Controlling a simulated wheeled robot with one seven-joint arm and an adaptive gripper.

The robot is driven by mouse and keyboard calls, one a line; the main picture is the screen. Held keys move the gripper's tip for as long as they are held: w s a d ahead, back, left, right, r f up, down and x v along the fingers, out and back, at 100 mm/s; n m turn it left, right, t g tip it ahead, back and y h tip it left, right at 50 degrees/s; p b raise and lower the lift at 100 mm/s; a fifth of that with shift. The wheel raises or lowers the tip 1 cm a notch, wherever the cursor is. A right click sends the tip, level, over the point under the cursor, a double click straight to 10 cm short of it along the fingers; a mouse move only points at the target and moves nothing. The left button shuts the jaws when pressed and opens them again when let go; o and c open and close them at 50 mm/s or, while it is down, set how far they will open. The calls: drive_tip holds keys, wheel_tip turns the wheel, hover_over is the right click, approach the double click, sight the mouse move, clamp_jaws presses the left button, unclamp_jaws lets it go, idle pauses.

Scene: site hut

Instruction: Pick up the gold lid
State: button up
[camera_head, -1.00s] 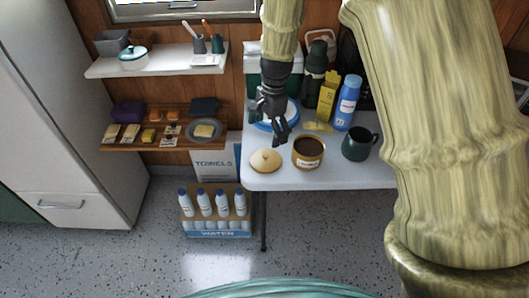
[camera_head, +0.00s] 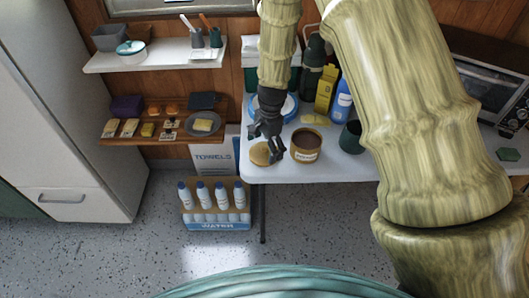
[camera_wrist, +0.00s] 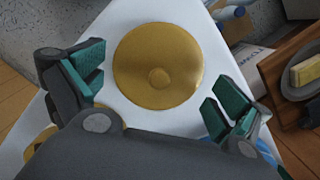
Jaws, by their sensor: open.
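The gold lid (camera_wrist: 158,52) is a round disc with a small knob in its middle. It lies flat on the white table (camera_wrist: 112,122), near the table's front left corner in the head view, where the lid (camera_head: 260,155) is partly covered by my gripper (camera_head: 268,145). The lid shows beyond and between the fingertips, and no contact is visible.
A brown canister (camera_head: 306,146) with a label stands just right of the lid. A dark green mug (camera_head: 350,138), a blue bottle (camera_head: 341,104) and a yellow box (camera_head: 326,90) stand behind and right. A water bottle crate (camera_head: 216,225) sits on the floor below.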

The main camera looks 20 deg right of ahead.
drive_tip(key=shift+a+f, duration=0.1)
drive_tip(key=shift+f, duration=0.35)
drive_tip(key=c, duration=0.7)
drive_tip(key=shift+s, duration=0.15)
drive_tip(key=shift+c, duration=0.8)
